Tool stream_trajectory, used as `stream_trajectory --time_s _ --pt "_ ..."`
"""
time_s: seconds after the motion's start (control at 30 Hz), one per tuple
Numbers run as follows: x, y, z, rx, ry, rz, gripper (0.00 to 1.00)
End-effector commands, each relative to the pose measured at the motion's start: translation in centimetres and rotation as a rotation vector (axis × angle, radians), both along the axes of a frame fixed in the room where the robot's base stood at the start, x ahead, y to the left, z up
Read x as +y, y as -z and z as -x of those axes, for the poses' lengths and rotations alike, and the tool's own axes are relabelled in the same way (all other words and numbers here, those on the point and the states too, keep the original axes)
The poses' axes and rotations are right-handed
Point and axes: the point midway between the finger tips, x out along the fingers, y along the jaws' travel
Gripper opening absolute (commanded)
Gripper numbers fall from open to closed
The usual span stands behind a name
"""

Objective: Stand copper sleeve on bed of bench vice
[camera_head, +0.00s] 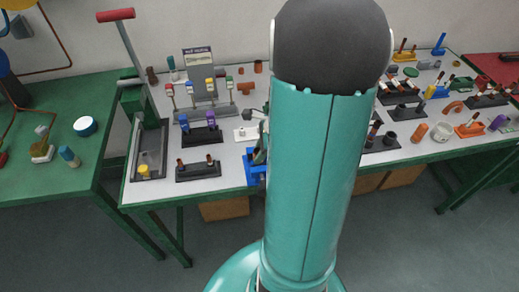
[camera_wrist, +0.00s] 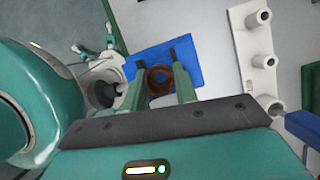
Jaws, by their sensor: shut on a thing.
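My gripper (camera_wrist: 157,74) shows its two green fingers in the wrist view, shut on the copper sleeve (camera_wrist: 159,79), a brown ring seen nearly end-on. The sleeve is over the blue bench vice (camera_wrist: 147,54); I cannot tell whether it touches the bed. Part of the vice bed is hidden behind the sleeve and fingers. In the head view the blue vice (camera_head: 254,170) shows at the front edge of the bench, partly hidden by my arm. The sleeve and most of my gripper are hidden there.
A white block with pegs (camera_wrist: 258,50) lies to the right in the wrist view. In the head view the grey bench (camera_head: 222,181) bears a black rack (camera_head: 198,170) left of the vice and a lever press (camera_head: 148,150) farther left. Several parts stand on the right.

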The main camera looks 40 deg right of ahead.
Motion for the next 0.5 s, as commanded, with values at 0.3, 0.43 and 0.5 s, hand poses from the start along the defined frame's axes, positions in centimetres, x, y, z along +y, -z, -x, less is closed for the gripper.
stream_trajectory --time_s 0.3,0.43,0.5 --pt "0.04 0.23 0.02 0.001 -0.001 -0.001 0.54" --pt "0.05 0.25 0.03 0.001 -0.001 -0.001 0.54" --pt "0.06 0.26 0.04 0.002 -0.001 -0.002 0.54"
